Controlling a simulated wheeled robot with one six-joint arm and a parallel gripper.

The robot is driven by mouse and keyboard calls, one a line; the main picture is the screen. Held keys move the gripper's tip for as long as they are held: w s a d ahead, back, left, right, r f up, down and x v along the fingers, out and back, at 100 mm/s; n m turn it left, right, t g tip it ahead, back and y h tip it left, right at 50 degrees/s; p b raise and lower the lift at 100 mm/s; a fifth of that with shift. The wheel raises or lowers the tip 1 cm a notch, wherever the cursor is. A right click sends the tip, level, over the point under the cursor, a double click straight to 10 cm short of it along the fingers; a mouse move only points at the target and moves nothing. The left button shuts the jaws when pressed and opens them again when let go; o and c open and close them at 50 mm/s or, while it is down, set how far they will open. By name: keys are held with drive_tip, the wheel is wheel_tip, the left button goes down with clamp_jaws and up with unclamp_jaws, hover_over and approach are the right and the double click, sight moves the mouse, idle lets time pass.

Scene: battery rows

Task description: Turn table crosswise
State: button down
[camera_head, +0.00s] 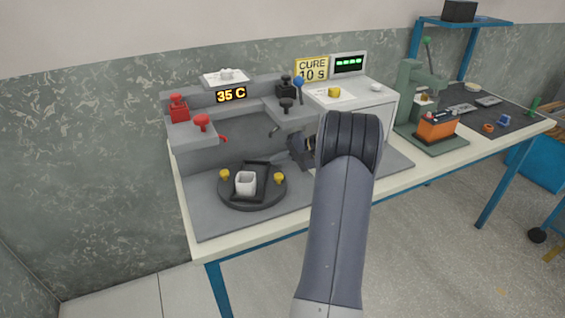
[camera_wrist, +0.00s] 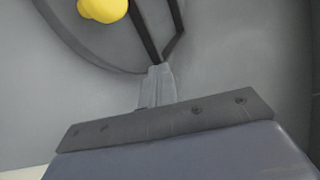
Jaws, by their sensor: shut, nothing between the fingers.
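The round dark turntable (camera_head: 240,203) sits on the grey base plate. Two yellow knobs (camera_head: 224,174) (camera_head: 279,178) stand on opposite sides of it. A black rail frame (camera_head: 264,178) lies across its middle, with a white square cup (camera_head: 246,183) inside. My gripper (camera_head: 275,158) is shut and empty, at the turntable's far right side. In the wrist view my shut fingers (camera_wrist: 158,72) point at the edge of the turntable (camera_wrist: 75,35), close to an end of the black frame (camera_wrist: 150,35). A yellow knob (camera_wrist: 103,9) shows to their left. Whether the fingers touch anything is unclear.
Black and blue-topped levers stand behind my gripper. A white cabinet (camera_head: 370,108) and a green press (camera_head: 410,85) stand to the right. The plate's front left is clear.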

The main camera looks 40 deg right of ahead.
drive_tip(key=shift+w+a, duration=0.25)
drive_tip(key=shift+w, duration=0.6)
drive_tip(key=shift+w+a, duration=0.2)
drive_tip(key=shift+w, duration=0.6)
drive_tip(key=shift+w+a+b, duration=0.1)
drive_tip(key=shift+w+b, duration=0.1)
drive_tip(key=shift+b, duration=0.1)
drive_tip(key=shift+s, duration=0.1)
